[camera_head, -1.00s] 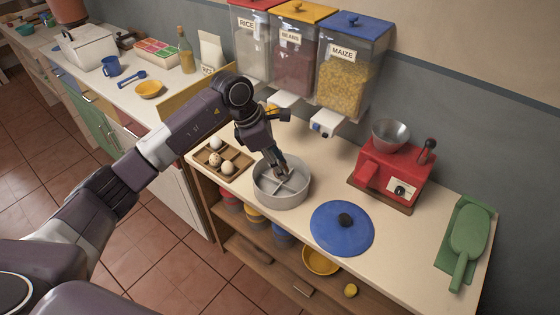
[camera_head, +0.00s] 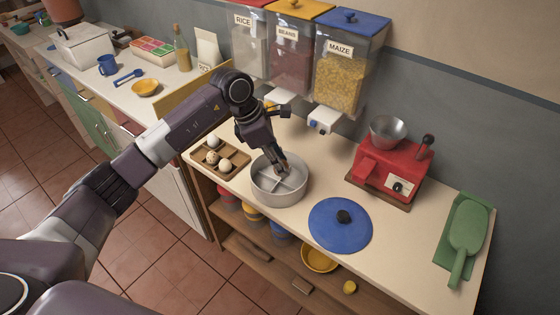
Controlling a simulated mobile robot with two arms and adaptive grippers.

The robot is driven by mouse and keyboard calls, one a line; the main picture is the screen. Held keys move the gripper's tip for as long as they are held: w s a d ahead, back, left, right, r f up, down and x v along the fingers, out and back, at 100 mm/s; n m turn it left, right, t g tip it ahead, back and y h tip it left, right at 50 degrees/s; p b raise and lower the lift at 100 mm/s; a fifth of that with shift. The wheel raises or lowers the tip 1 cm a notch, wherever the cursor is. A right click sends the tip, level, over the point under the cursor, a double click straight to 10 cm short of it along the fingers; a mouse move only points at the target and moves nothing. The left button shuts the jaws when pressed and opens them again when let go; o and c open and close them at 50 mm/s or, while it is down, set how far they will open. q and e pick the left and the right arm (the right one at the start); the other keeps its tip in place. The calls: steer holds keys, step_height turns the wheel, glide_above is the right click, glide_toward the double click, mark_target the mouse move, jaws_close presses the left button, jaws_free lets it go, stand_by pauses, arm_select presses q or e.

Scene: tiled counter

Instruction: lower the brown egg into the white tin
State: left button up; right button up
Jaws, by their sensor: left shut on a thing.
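The white tin (camera_head: 277,198) is round and open, with a cross divider inside, and stands on the counter. My left gripper (camera_head: 283,171) points down into its mouth, over the divider. It is shut on the brown egg, which the fingers mostly hide; I cannot tell whether the egg touches the tin's floor. The brown egg tray (camera_head: 238,159) stands to the left of the tin, with several compartments and pale or speckled eggs (camera_head: 225,165) in it. My right gripper is not in view.
A blue lid (camera_head: 340,230) lies right of the tin. A red grinder (camera_head: 392,166) stands behind it, and a green scoop (camera_head: 467,232) lies at the far right. Dispensers (camera_head: 341,80) hang over the counter's back. Bare counter (camera_head: 317,170) lies between tin and grinder.

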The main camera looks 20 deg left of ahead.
arm_select(q)
steer(key=shift+f+b, duration=2.75)
steer(key=shift+f, duration=0.4)
steer(key=shift+f+b, duration=0.3)
steer(key=shift+f, duration=0.1)
steer(key=o, duration=0.8)
